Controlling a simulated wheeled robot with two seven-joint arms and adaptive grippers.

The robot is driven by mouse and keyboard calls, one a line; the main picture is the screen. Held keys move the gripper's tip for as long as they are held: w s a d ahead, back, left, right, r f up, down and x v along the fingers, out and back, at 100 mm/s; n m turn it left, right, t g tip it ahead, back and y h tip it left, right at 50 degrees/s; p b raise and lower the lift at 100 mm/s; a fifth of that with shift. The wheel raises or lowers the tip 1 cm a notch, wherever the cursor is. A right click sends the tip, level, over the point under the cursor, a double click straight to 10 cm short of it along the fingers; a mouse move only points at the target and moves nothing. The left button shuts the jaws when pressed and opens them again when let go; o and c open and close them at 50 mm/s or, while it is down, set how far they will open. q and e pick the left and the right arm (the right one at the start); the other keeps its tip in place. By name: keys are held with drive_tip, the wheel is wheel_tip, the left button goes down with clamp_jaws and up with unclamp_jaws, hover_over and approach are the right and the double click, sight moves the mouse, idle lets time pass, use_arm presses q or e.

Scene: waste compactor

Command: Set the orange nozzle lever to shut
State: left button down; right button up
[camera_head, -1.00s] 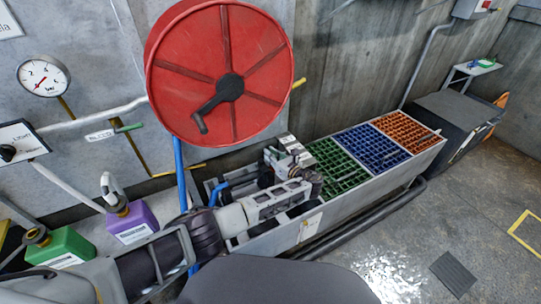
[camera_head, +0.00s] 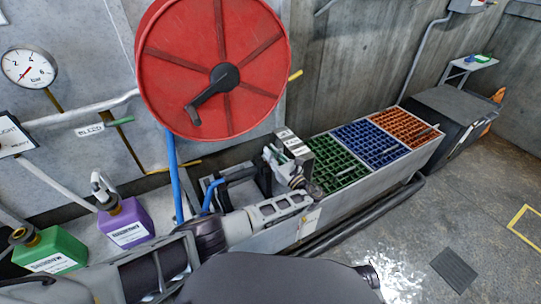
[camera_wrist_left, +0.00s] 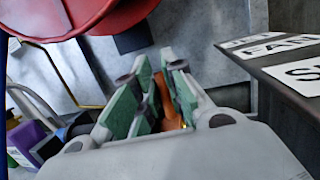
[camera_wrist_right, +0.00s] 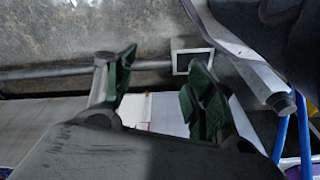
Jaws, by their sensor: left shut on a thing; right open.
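The orange nozzle lever (camera_wrist_left: 168,108) shows in the left wrist view between the green finger pads of my left gripper (camera_wrist_left: 158,76). The gripper is shut on it, and the pads hide much of it. In the head view my left gripper (camera_head: 270,155) is beside a grey block with white labels (camera_head: 293,145), and the lever cannot be made out there. The labels also show in the left wrist view (camera_wrist_left: 283,45), partly cut off. My right gripper (camera_wrist_right: 160,85) is open and empty in the right wrist view; it is not visible in the head view.
A big red hose reel (camera_head: 213,70) hangs above and left of my left gripper, with a blue hose (camera_head: 172,165) below. Green, blue and orange grid-topped bins (camera_head: 372,145) stand to the right. Purple (camera_head: 127,222) and green (camera_head: 50,250) jugs stand left. Floor at right is mostly clear.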

use_arm(q)
drive_tip(key=shift+s+f, duration=0.1)
drive_tip(key=shift+s, duration=0.05)
drive_tip(key=shift+d, duration=0.1)
idle(0.4)
drive_tip(key=c, duration=1.5)
unclamp_jaws()
drive_tip(key=shift+o, duration=0.2)
drive_tip(key=v, duration=0.7)
drive_tip(key=shift+s, duration=0.15)
drive_tip(key=shift+d+f, duration=0.1)
